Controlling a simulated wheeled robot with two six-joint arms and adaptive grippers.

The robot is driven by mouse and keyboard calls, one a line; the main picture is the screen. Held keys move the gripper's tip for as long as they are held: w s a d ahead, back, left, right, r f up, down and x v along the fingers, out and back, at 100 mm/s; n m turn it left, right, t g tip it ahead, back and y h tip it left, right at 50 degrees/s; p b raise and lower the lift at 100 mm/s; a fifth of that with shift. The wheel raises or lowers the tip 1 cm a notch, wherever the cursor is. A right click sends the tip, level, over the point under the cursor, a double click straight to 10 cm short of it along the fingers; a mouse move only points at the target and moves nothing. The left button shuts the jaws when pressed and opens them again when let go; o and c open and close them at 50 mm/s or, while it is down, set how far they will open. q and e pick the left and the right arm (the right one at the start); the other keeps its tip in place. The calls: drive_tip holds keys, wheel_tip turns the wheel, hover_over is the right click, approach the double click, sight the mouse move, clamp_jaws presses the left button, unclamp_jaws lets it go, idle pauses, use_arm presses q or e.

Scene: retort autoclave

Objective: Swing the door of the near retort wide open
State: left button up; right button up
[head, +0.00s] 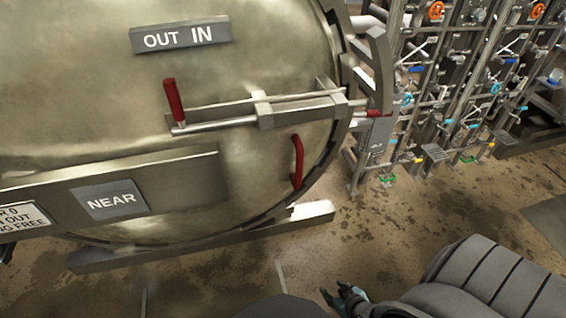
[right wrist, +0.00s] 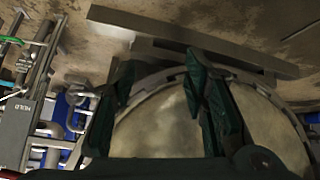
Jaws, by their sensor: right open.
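The near retort's door (head: 90,105) is a large round brushed-metal disc filling the left of the head view, with a NEAR plate (head: 110,200). It appears to sit within its rim. A red lever (head: 173,98) stands on a rod that runs right to a bracket at the rim. A curved red handle (head: 297,162) is low on the door's right side. My right gripper (head: 343,298) is open and empty, below and right of that handle and apart from it. In the right wrist view its spread green fingers (right wrist: 160,88) show in front of a round pale metal surface. My left gripper is out of view.
An OUT IN plate (head: 180,36) is on the upper door. A rack of pipes and valves (head: 440,90) stands at the right. A grey beam (head: 200,243) lies along the floor under the door.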

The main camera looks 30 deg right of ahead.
drive_tip(key=w+d+r+t, duration=0.4)
drive_tip(key=w+r, duration=0.5)
drive_tip(key=m+t+b, duration=0.1)
drive_tip(key=t, duration=0.5)
approach(301, 171)
drive_tip(key=shift+h, duration=0.4)
drive_tip(key=w+b, duration=0.2)
drive_tip(key=w, duration=0.1)
drive_tip(key=w+b, duration=0.2)
drive_tip(key=w, duration=0.1)
drive_tip(key=w+d+b, duration=0.1)
drive_tip(key=w+b, duration=0.2)
drive_tip(key=w, duration=0.1)
drive_tip(key=shift+w, duration=0.15)
drive_tip(key=shift+w+r+b, duration=0.15)
drive_tip(key=shift+w+b, duration=0.15)
drive_tip(key=shift+w, duration=0.1)
drive_tip(key=shift+w+d+r, duration=0.1)
drive_tip(key=shift+r, duration=0.1)
clamp_jaws()
